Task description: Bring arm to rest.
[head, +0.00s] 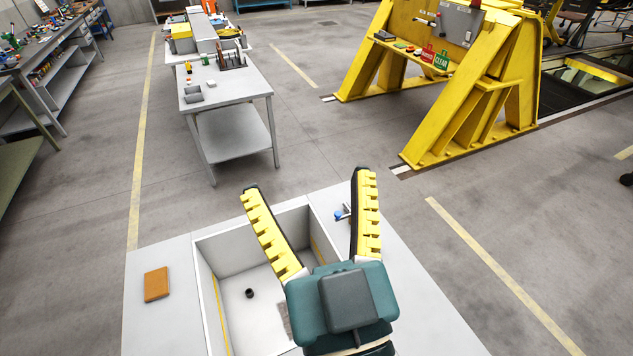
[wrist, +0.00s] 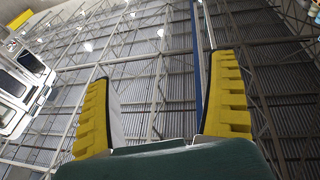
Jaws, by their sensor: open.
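My gripper (head: 308,222) is in the lower middle of the head view, with its two yellow-padded fingers spread apart and nothing between them. It appears above a white bench with a recessed bin (head: 222,246). In the wrist view my gripper (wrist: 166,100) also shows both fingers apart and empty. That view looks up toward the roof trusses and corrugated ceiling. My gripper's body hides part of the bin and bench.
An orange block (head: 156,284) lies on the bench, left of the bin. A small dark cylinder (head: 250,293) is inside the bin. A blue-tipped item (head: 341,213) lies near the right finger. A grey worktable (head: 226,92) and a yellow lifting stand (head: 470,120) are farther off, with clear floor between.

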